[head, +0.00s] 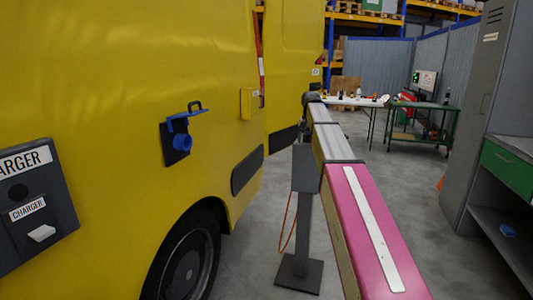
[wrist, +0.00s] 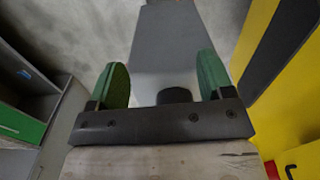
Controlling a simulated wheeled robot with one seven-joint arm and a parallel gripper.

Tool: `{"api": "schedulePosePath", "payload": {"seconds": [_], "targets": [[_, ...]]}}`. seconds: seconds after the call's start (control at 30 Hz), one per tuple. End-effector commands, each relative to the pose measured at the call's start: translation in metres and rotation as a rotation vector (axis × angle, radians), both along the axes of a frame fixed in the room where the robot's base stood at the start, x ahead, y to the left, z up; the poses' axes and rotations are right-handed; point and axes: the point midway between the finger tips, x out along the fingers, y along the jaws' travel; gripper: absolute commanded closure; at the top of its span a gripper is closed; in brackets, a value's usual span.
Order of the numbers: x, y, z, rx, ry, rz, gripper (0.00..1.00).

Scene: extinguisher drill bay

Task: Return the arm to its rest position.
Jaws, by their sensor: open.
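My gripper (wrist: 162,62) shows in the wrist view with two green finger pads spread apart and nothing held between them. Beyond the pads is a plain grey surface, and a dark rounded piece shows low between them; I cannot tell what it belongs to. In the head view my arm reaches out straight from the lower right toward the middle, past the yellow van (head: 100,90). Its far end is beside the van, above a grey post (head: 304,215), and the gripper's fingers cannot be made out there.
The van's side with a blue handle (head: 182,142) and a charger box (head: 35,205) is close on the left. A grey locker (head: 490,110) and a bench with a green drawer (head: 508,165) stand right. A green cart (head: 420,125) is behind.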

Motion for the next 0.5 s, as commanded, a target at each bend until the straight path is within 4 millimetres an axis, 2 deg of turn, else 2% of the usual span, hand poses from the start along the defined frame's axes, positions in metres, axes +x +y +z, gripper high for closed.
{"api": "schedulePosePath", "payload": {"seconds": [0.03, 0.2, 0.37, 0.5], "targets": [[-0.016, 0.0, -0.027, 0.0, 0.005, 0.01, 0.26], [-0.055, 0.0, -0.107, 0.0, 0.004, 0.047, 0.26], [-0.096, 0.0, -0.175, 0.0, 0.004, 0.083, 0.26], [-0.136, 0.0, -0.229, 0.0, 0.002, 0.114, 0.26]]}}
